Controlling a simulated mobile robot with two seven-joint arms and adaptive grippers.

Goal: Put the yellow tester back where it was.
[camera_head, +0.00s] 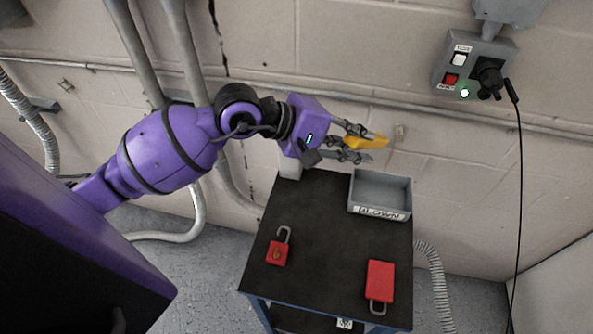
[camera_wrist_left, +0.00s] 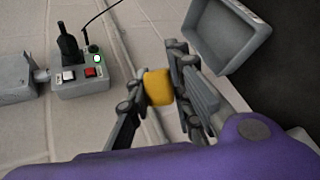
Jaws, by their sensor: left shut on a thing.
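The yellow tester (camera_head: 367,142) is between the fingers of my left gripper (camera_head: 358,142), which is shut on it. It is held in the air near the wall, above the back of the black-topped cart (camera_head: 322,240). In the left wrist view the tester (camera_wrist_left: 158,87) shows as a yellow block between the two fingers (camera_wrist_left: 160,95). The fingers hide part of it. My right gripper is in neither view.
A grey labelled bin (camera_head: 381,213) stands at the cart's back right. Two red padlocks, one at left (camera_head: 277,252) and one at right (camera_head: 380,282), lie on the cart. A wall switch box (camera_head: 473,65) holds a black plug (camera_head: 489,80) with a hanging cable. The cart's middle is clear.

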